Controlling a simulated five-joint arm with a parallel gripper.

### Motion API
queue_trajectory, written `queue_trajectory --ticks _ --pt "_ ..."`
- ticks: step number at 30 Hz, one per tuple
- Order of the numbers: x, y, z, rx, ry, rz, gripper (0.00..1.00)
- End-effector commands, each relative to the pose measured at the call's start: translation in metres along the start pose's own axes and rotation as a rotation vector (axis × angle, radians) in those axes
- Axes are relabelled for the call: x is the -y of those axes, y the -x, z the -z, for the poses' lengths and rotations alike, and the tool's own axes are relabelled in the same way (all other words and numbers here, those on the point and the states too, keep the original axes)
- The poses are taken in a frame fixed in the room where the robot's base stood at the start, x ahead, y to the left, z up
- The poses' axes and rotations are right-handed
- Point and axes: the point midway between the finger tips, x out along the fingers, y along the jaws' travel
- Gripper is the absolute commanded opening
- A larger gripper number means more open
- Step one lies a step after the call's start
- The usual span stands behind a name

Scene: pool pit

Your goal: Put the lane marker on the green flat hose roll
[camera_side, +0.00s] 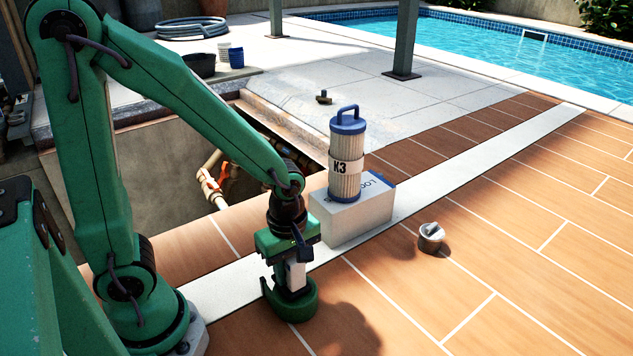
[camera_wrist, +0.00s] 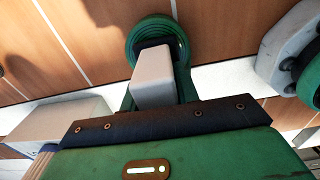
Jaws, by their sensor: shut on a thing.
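The green hose roll (camera_side: 292,305) lies on the tiles directly under my gripper (camera_side: 291,285). Its coiled rings show at the top of the wrist view (camera_wrist: 160,22). My gripper is low, pointing down, and shut on a small pale block with a dark end, which I take for the lane marker (camera_side: 296,275); the block also shows in the wrist view (camera_wrist: 152,78). Its dark end is over the middle of the roll. I cannot tell whether it touches the roll. My gripper hides part of both.
A blue-capped filter (camera_side: 346,160) marked K3 stands on a pale block (camera_side: 352,212) just behind and right of my gripper. A small metal cap (camera_side: 431,237) sits on the tiles to the right. An open pit (camera_side: 180,180) lies behind my arm. The right-hand tiles are mostly clear.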

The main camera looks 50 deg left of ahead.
Motion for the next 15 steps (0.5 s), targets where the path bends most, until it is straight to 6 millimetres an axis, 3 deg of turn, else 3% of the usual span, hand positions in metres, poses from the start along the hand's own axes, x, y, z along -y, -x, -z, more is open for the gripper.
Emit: queue_trajectory --ticks 14,15 --pt "-0.0001 -0.0049 0.0000 0.000 0.000 0.000 0.04" --pt "-0.0001 -0.0046 0.0000 0.000 0.000 -0.001 0.39"
